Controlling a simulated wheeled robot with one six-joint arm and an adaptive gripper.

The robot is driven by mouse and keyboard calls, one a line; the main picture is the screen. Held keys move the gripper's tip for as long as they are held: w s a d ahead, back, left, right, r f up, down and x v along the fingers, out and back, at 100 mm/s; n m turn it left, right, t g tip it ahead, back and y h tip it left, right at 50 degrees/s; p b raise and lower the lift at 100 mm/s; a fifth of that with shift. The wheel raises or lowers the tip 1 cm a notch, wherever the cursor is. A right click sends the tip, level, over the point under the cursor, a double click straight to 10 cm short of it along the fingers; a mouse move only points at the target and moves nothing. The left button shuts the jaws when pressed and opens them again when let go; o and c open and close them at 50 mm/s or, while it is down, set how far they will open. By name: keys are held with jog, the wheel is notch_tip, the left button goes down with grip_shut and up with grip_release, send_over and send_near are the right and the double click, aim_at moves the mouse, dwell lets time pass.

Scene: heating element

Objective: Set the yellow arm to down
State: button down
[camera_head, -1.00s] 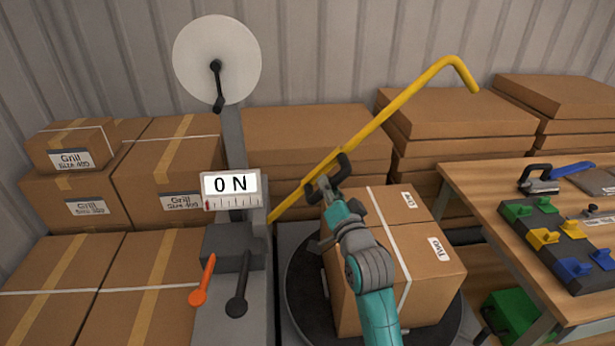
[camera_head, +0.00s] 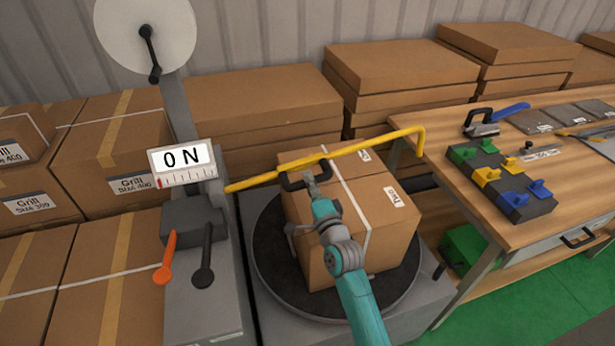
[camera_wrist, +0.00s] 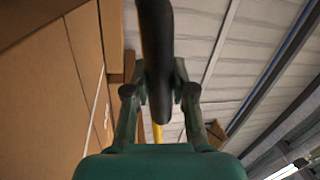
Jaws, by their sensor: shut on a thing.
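The yellow arm (camera_head: 350,150) is a long bar with a bent far end. It runs from the grey machine post (camera_head: 185,120) at the left, rising slightly to the right over the top of a taped cardboard box (camera_head: 335,245). I cannot tell whether the bar touches the box. A black handle (camera_head: 291,182) sits on the bar. My gripper (camera_head: 310,178) is shut on this handle. In the wrist view the dark handle (camera_wrist: 156,60) stands between my gripper's fingers (camera_wrist: 159,100), with a bit of yellow bar behind it.
The box rests on a round dark turntable (camera_head: 268,265). A display (camera_head: 182,163) reads "0 N". Orange (camera_head: 165,258) and black (camera_head: 205,262) levers hang below it. A workbench (camera_head: 455,180) with colored clamps (camera_head: 500,180) stands right. Stacked cartons (camera_head: 255,100) fill the back.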

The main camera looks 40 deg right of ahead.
jog(key=shift+f, duration=0.2)
jog(key=c, duration=0.9)
grip_release()
jog(key=shift+c, duration=0.2)
jog(key=shift+v, duration=6)
